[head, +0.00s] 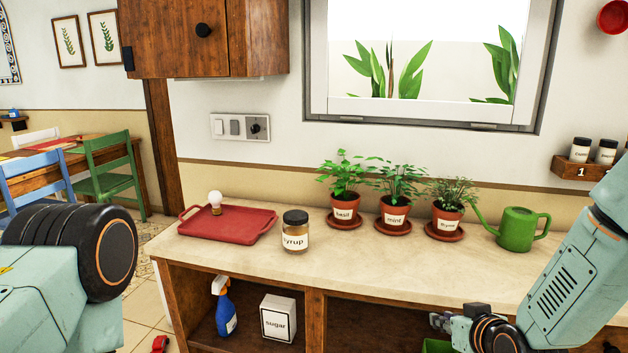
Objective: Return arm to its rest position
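My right arm comes in from the right edge and reaches down in front of the counter. My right gripper (440,321) shows only in small part at the lower right, by the open lower shelf, below the countertop's front edge. Whether its fingers are open or shut is too small to tell, and I see nothing clearly held in it. My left arm shows as a large link and dark round joint at the lower left. The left gripper is outside the picture.
The countertop (370,279) bears a red tray (240,234) with a light bulb (215,200), a syrup jar (295,232), potted basil (345,208), mint (394,214), thyme (445,221) and a green watering can (517,230). Below are a spray bottle (226,310) and sugar box (278,319).

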